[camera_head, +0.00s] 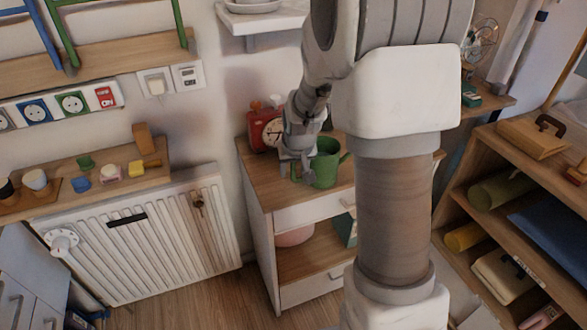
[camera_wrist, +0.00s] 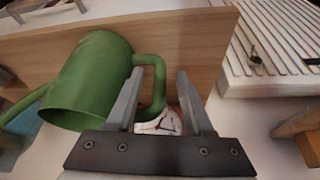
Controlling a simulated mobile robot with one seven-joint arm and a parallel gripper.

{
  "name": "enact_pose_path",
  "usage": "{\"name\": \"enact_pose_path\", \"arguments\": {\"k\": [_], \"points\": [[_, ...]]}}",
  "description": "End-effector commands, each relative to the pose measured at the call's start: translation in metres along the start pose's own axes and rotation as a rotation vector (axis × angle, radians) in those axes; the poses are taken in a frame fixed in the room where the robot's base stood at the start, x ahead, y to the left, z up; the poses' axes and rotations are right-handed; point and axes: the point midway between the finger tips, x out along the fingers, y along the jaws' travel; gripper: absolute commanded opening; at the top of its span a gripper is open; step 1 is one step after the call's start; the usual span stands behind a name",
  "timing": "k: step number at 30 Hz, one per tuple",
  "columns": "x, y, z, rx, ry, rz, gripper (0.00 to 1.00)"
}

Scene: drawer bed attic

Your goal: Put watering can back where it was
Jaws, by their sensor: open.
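The green watering can (camera_head: 326,165) stands on the wooden top of the small white cabinet (camera_head: 262,180) in the head view. My gripper (camera_head: 298,172) is close on its left side. In the wrist view the can's body (camera_wrist: 88,80) is at the left, with its spout running off the left edge. My open gripper (camera_wrist: 160,78) has its two fingers on either side of the can's looped handle, as seen in this view. I cannot tell whether a finger touches the handle.
A ribbed radiator (camera_head: 140,235) and a shelf with small pots (camera_head: 90,180) are at the left. A wooden shelf unit (camera_head: 470,150) stands at the right.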

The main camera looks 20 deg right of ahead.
Motion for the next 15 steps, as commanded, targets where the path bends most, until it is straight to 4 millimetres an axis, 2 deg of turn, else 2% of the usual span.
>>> {"name": "enact_pose_path", "arguments": {"k": [5,15], "points": [[-0.011,0.0,-0.003,0.0,0.002,0.0,0.52],[-0.08,0.0,-0.003,0.001,0.004,0.0,0.52]]}}
